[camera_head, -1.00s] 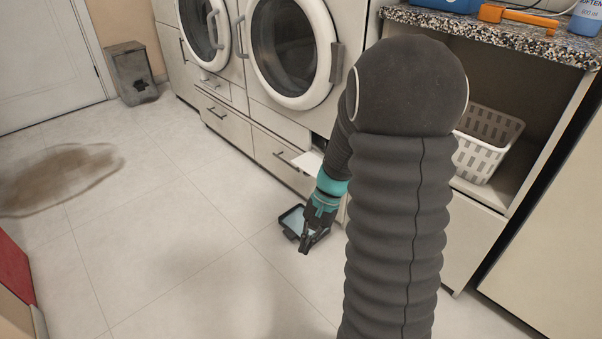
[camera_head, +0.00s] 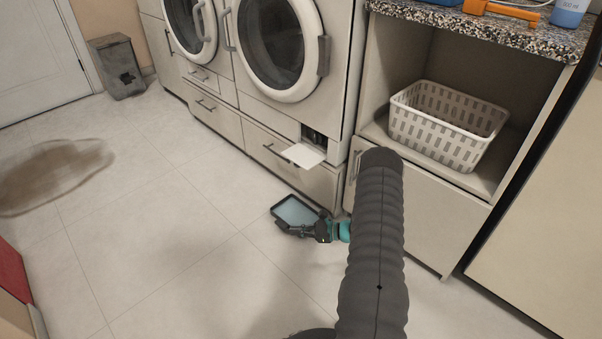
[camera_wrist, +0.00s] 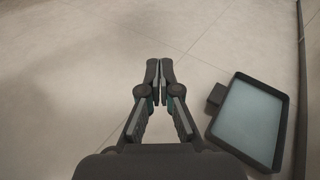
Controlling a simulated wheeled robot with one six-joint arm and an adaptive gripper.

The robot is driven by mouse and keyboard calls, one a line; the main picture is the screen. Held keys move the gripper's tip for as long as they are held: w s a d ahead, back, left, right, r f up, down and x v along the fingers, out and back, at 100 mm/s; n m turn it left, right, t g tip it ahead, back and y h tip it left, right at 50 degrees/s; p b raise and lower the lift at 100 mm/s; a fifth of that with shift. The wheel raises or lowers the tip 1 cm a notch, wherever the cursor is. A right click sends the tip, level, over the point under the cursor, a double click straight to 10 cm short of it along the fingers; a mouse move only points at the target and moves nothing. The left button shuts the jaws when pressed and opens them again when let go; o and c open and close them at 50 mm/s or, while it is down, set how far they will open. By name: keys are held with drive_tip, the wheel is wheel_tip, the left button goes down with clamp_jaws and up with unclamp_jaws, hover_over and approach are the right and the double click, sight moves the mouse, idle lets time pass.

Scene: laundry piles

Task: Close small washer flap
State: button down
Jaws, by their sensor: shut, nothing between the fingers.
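The small washer flap (camera_head: 304,155) is a white panel at the lower right of the right washer. It stands open, sticking out from the front, with a dark opening (camera_head: 314,136) behind it. My gripper (camera_head: 281,226) is low over the floor, in front of and below the flap and apart from it. In the wrist view my gripper (camera_wrist: 159,66) has its fingertips together with nothing between them. Only floor and a tray show there; the flap is out of that view.
A dark-rimmed tray (camera_head: 281,202) with a pale blue inside lies on the floor beside my gripper; it also shows in the wrist view (camera_wrist: 283,130). A white laundry basket (camera_head: 445,125) sits in the open shelf at right.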

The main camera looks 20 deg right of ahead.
sight(303, 159)
drive_tip(key=w+d+r+m+t+h, duration=0.3)
drive_tip(key=w+d+m+t+h, duration=0.3)
drive_tip(key=w+d+m+t, duration=0.45)
drive_tip(key=w+r+n+p, duration=0.1)
drive_tip(key=w+r+n, duration=0.1)
drive_tip(key=w+r, duration=0.4)
drive_tip(key=shift+w+a, duration=0.3)
drive_tip(key=shift+w, duration=0.25)
drive_tip(key=shift+r, duration=0.15)
